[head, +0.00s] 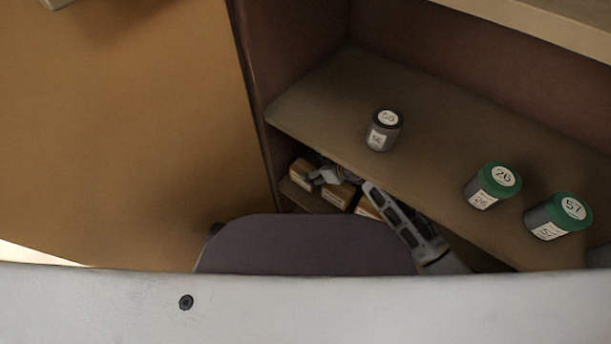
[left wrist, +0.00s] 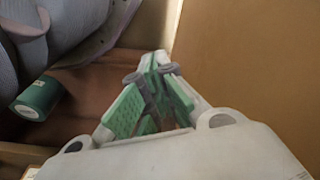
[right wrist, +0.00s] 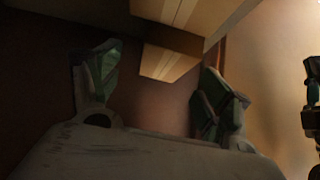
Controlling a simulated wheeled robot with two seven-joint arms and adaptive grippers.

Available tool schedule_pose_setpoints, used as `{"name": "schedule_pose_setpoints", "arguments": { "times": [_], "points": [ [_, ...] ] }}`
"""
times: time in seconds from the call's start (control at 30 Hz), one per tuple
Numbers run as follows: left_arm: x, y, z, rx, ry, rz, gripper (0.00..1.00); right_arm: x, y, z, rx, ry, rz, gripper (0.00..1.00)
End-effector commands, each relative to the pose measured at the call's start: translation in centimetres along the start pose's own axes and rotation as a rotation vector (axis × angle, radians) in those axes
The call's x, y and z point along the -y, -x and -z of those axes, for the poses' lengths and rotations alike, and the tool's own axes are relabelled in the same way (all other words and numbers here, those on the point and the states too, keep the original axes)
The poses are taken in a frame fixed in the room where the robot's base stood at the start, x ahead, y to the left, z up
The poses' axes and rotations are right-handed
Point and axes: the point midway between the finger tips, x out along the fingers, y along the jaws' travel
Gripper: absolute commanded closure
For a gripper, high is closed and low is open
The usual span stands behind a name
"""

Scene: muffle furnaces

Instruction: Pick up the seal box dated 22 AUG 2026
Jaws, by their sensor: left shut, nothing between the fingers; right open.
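Several small tan boxes with pale labels stand on the lower shelf in the head view: a left one (head: 301,175), a middle one (head: 338,194) and a right one (head: 367,209). Their dates are too small to read, so I cannot tell which is 22 AUG 2026. My right gripper (head: 331,174) is at these boxes, partly hidden under the upper shelf. In the right wrist view its fingers (right wrist: 155,92) are spread, with one tan box (right wrist: 168,64) showing between them, not gripped. My left gripper (left wrist: 154,62) is shut and empty; the head view does not show it.
The upper shelf (head: 330,105) lies over the boxes and holds a grey jar (head: 383,130) and green-lidded jars (head: 492,186) (head: 559,216). A tan panel (head: 130,130) stands left of the shelves. A green-lidded jar (left wrist: 38,98) is near my left gripper.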

Motion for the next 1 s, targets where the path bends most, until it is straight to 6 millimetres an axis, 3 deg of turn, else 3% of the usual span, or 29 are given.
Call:
{"name": "schedule_pose_setpoints", "arguments": {
  "times": [0.57, 0.77, 1.0],
  "points": [
    [-0.1, 0.3, 0.0, 0.000, -0.001, -0.003, 1.00, 0.1, -1.1, -0.1, 0.000, 0.001, 0.000, 0.21],
    [-0.2, 0.5, 0.3, -0.011, -0.001, -0.006, 1.00, 0.4, -2.7, -0.4, 0.000, 0.001, 0.000, 0.21],
    [-0.4, 2.4, 1.6, -0.053, -0.004, -0.011, 1.00, 0.5, -5.1, -0.5, 0.000, 0.000, 0.000, 0.21]
  ]
}}
